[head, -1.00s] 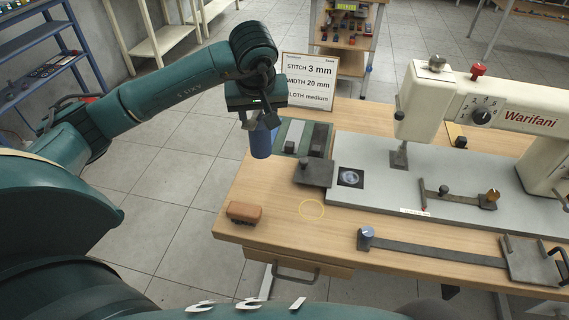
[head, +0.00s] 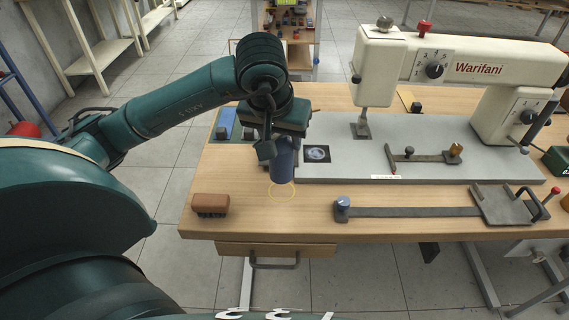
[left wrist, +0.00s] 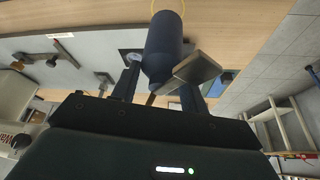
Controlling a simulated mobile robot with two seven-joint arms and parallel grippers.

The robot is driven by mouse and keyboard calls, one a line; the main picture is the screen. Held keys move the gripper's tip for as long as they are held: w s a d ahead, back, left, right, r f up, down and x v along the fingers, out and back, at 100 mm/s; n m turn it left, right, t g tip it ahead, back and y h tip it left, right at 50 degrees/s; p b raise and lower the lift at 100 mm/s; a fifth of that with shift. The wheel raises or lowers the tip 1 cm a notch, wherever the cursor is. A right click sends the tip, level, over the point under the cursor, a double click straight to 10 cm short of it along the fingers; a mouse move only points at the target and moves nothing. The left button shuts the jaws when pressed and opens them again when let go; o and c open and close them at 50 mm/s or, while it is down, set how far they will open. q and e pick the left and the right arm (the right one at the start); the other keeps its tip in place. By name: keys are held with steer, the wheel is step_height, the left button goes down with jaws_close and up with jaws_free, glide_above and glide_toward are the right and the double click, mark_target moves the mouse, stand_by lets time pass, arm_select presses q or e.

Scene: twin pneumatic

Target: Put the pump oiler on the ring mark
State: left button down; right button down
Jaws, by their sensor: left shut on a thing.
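The pump oiler (head: 283,163) is a dark blue cylinder. My left gripper (head: 284,138) is shut on it and holds it over the front left part of the table, close behind the ring mark. In the left wrist view the oiler (left wrist: 165,48) stands out between the fingers of the left gripper (left wrist: 152,88). The ring mark (head: 270,193) is a thin yellow circle on the wood, and the oiler's lower end overlaps its far edge in the head view. Whether the oiler touches the table cannot be told. My right gripper is not in view.
A brown block (head: 210,205) lies left of the ring. A blue-knobbed bar (head: 410,211) lies to the right. The grey bed of the sewing machine (head: 450,150) stands behind. Bare wood (head: 300,220) lies in front of the ring, up to the table edge.

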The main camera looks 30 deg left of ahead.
mark_target(281, 156)
arm_select(q)
steer(key=shift+f, duration=2.45)
steer(key=shift+f+b, duration=0.15)
steer(key=shift+b, duration=0.2)
steer(key=c, duration=0.7)
jaws_free()
steer(key=shift+c, duration=0.2)
steer(key=shift+r+p, duration=0.25)
steer(key=shift+p, duration=0.1)
steer(key=p+v, duration=0.1)
steer(key=v, duration=1)
steer(key=shift+s+r, duration=0.3)
steer(key=shift+r, duration=0.05)
